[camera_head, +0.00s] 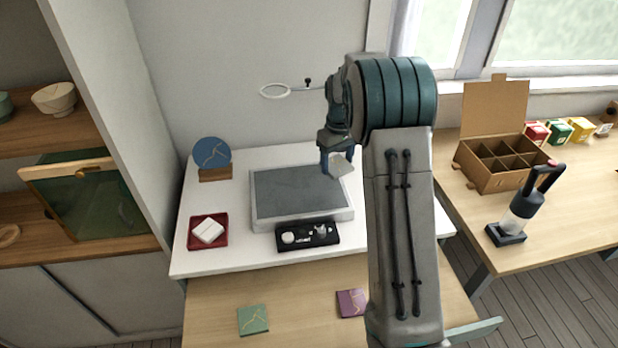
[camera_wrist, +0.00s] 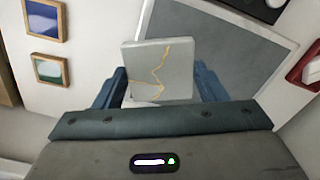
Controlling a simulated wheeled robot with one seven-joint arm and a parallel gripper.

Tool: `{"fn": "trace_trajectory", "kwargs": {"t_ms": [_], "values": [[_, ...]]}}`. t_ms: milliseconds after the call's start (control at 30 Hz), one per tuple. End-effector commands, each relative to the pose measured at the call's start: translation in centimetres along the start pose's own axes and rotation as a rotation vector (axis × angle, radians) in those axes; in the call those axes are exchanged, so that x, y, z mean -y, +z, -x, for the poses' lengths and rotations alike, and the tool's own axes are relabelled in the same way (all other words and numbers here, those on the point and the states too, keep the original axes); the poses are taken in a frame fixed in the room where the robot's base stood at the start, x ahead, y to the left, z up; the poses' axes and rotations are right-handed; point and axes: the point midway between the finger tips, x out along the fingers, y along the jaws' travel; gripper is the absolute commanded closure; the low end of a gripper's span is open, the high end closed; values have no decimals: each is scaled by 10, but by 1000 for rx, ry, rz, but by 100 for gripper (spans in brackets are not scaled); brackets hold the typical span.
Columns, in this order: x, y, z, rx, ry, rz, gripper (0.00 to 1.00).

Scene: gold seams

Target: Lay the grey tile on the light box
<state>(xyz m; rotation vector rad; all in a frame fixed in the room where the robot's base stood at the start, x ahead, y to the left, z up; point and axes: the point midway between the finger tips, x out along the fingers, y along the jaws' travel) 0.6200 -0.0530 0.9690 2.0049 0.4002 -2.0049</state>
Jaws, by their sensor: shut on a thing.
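The grey tile (camera_wrist: 160,72), with gold seams, is held between the two blue fingers of my gripper (camera_wrist: 158,90) in the wrist view. In the head view the tile (camera_head: 342,165) hangs from my gripper (camera_head: 332,160) near the back right corner of the light box. The light box (camera_head: 345,214) has a white frame and a dark grey top, and it lies flat on the white table. Its top looks bare. In the wrist view the light box (camera_wrist: 225,45) shows behind and to the right of the tile. The height of the tile above it is hard to tell.
A black tray (camera_head: 322,241) with small items touches or nearly touches the light box's front. A red tray (camera_head: 195,240) with white blocks is at left, a blue disc (camera_head: 211,153) on a stand behind. Green (camera_head: 253,320) and purple (camera_head: 351,302) tiles lie in front.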

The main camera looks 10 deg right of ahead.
Motion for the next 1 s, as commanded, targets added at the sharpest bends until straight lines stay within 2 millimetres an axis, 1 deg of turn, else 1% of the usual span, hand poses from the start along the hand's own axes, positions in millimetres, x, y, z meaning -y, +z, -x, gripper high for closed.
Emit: {"fn": "trace_trajectory", "kwargs": {"t_ms": [33, 200, 300, 400, 500, 633, 800, 867, 1000], "values": [[5, -12, -6, 2, 0, 4, 62], [16, -45, -26, 2, 0, 2, 62], [22, -60, -37, 1, 0, 0, 62], [25, -70, -44, 0, 0, 0, 62], [27, -75, -47, -1, 0, -2, 62], [27, -75, -55, 1, 0, -2, 62], [28, -75, -80, 3, -1, -1, 62], [28, -75, -86, 2, 0, -2, 62], [27, -75, -88, -1, 0, -2, 62]]}}
